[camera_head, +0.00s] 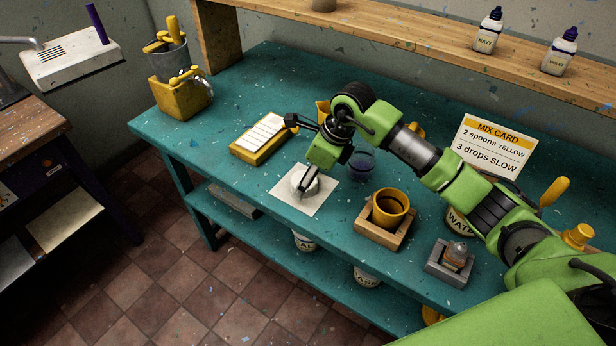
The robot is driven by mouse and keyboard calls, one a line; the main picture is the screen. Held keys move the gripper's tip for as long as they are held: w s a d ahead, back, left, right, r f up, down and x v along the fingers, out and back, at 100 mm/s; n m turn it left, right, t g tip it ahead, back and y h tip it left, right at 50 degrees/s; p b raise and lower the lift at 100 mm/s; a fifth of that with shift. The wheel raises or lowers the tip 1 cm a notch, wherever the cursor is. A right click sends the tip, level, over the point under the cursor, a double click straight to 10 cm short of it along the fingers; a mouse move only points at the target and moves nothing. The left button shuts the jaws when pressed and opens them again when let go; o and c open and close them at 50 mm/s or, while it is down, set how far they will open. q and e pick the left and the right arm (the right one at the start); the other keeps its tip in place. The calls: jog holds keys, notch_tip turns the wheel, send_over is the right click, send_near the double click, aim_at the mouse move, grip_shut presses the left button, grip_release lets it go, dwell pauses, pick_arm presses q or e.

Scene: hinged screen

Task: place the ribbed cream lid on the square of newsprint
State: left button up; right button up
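The cream lid (298,179) is a pale round shape lying on the square of newsprint (317,205) near the front edge of the teal bench. Its ribs are too small to make out. My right gripper (300,153) reaches in from the right, above the newsprint. Its fingers are spread wide apart, one toward the yellow tray and one low in front of the lid, partly hiding it. I see nothing held between the fingers. Whether the near finger touches the lid cannot be told. My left gripper is not in view.
A yellow tray (245,152) with white strips lies left of the newsprint. A dark glass (362,164) stands close behind my arm. A yellow cup (389,207) sits in a wooden holder (372,233) to the right. The left front of the bench (190,140) is clear.

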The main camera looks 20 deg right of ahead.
jog(key=b+v, duration=0.2)
jog(key=v, duration=0.9)
jog(key=shift+s+r, duration=0.2)
jog(key=shift+r, duration=0.1)
jog(key=shift+d, duration=0.1)
